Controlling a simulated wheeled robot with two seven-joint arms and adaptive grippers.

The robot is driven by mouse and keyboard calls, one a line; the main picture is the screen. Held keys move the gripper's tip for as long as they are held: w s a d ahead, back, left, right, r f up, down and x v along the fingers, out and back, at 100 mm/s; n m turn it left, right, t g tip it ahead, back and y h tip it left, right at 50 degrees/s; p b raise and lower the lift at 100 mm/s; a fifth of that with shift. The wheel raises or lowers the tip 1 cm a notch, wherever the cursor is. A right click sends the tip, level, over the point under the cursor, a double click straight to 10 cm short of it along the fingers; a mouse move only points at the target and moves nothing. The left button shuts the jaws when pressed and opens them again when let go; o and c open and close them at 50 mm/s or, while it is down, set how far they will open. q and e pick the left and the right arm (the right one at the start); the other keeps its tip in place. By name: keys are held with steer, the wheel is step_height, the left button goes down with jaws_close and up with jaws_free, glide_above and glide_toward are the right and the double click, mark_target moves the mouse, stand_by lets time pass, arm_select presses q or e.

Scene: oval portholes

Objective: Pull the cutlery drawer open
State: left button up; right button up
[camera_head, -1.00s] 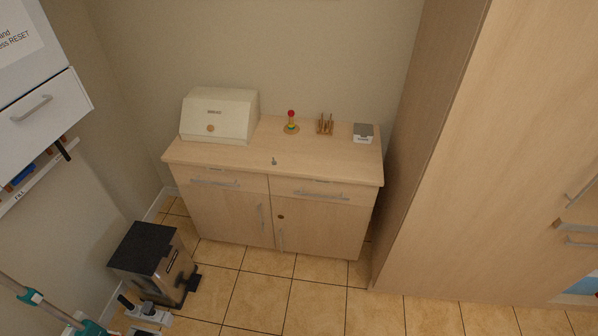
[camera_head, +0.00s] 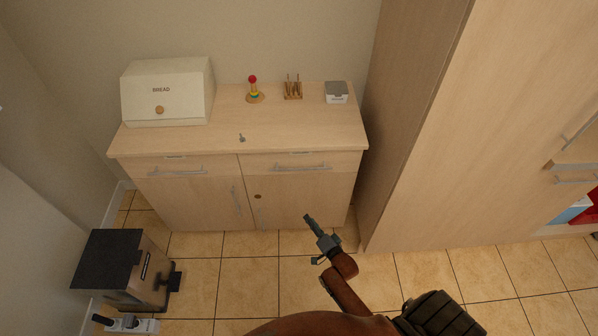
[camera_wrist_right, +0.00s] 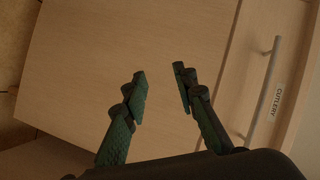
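The cutlery drawer (camera_wrist_right: 250,55) shows at the right of the wrist view, with its "CUTLERY" label and a long metal bar handle (camera_wrist_right: 263,90). In the head view it appears to be the right-hand drawer (camera_head: 255,163), flush with the sideboard front, with its bar handle (camera_head: 302,168); the label is too small to read there. My right gripper (camera_head: 308,218) is in front of the door below that drawer, apart from the handle. In the wrist view its fingers (camera_wrist_right: 158,72) are spread and empty. My left gripper is not in view.
The sideboard top (camera_head: 200,141) holds a bread box (camera_head: 165,95), a stacking toy (camera_head: 254,92), a wooden rack (camera_head: 293,90) and a small grey-lidded box (camera_head: 337,93). A pedal bin (camera_head: 120,270) stands left on the floor. A tall wooden cabinet (camera_head: 440,130) stands right.

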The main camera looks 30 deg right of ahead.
mark_target(302, 169)
steer(key=w+d+r+m+t+h+b, duration=0.1)
steer(key=w+d+r+m+t, duration=0.15)
steer(key=r, duration=0.55)
steer(key=w+d+r+m+t+b, duration=0.1)
steer(key=w+r+m+t, duration=0.2)
steer(key=r, duration=0.6)
steer(key=shift+g, duration=0.55)
steer(key=b+x, duration=0.1)
steer(key=x, duration=0.7)
steer(key=shift+w+a, duration=0.1)
steer(key=shift+w, duration=0.15)
steer(key=shift+r, duration=0.1)
steer(key=shift+c, duration=0.7)
jaws_close()
